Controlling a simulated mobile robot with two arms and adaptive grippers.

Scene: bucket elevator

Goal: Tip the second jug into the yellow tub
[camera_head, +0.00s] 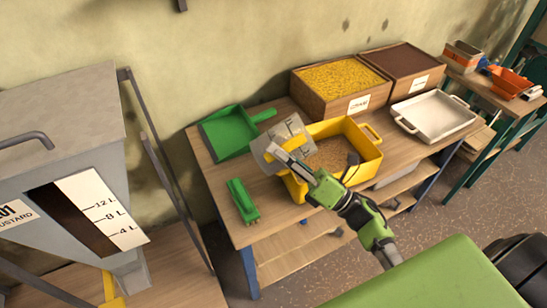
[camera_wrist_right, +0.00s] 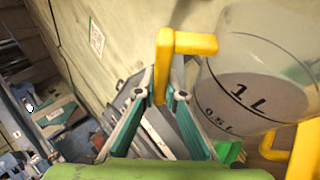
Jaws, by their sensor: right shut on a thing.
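A clear jug (camera_head: 284,142) with measuring marks is in my right gripper (camera_head: 292,163), over the left end of the yellow tub (camera_head: 369,158). In the right wrist view the jug (camera_wrist_right: 262,75) shows 1 L and 0.5 L marks and a dark grey-brown area behind them. Its yellow handle (camera_wrist_right: 185,43) is between the fingers of my right gripper (camera_wrist_right: 160,88). The jug looks tilted; whether anything is flowing out cannot be told. Brown grain (camera_head: 332,155) lies in the tub. My left gripper is not in view.
A green dustpan (camera_head: 230,132) and a green brush (camera_head: 242,201) lie left of the tub on the wooden table (camera_head: 208,171). Two grain crates (camera_head: 340,90) (camera_head: 405,62) stand behind it, and a white tray (camera_head: 432,116) to the right. A grey hopper (camera_head: 62,130) stands at the left.

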